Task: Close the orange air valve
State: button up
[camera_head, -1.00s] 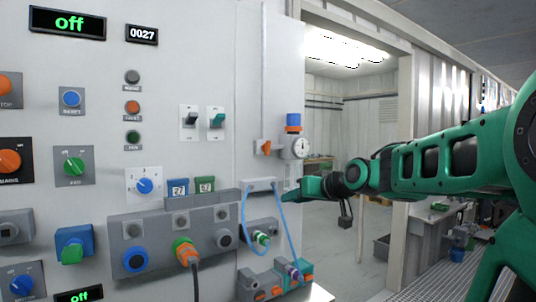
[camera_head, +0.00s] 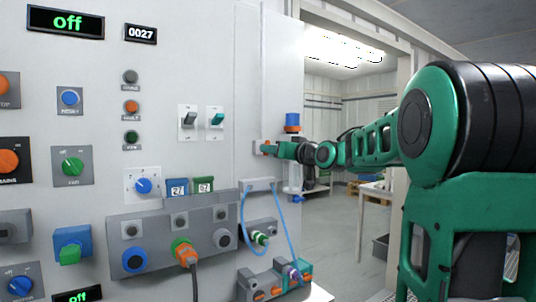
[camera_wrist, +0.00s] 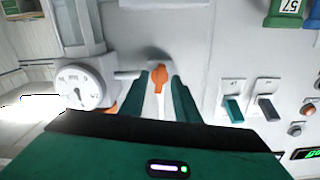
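The orange air valve (camera_wrist: 159,78) is a small orange handle on a light plate on the white wall panel. In the wrist view it lies between and just beyond the tips of my gripper (camera_wrist: 160,82). The two green fingers stand apart, one on each side of the handle, and I cannot tell whether either touches it. In the head view my gripper (camera_head: 268,149) is at the valve's place beside the vertical pipe, and it mostly hides the valve.
A round pressure gauge (camera_wrist: 82,88) sits close beside the valve on a pipe. Two toggle switches (camera_wrist: 266,106) are on the other side. Below the valve, blue hoses (camera_head: 290,225) hang from a grey block. An open doorway is to the right.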

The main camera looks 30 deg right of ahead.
jog(key=shift+w, duration=0.7)
jog(key=c, duration=0.7)
jog(key=shift+m, duration=0.4)
jog(key=shift+a+m, duration=0.1)
jog(key=shift+m, duration=7.4)
jog(key=shift+o, duration=0.2)
jog(key=shift+f, duration=0.1)
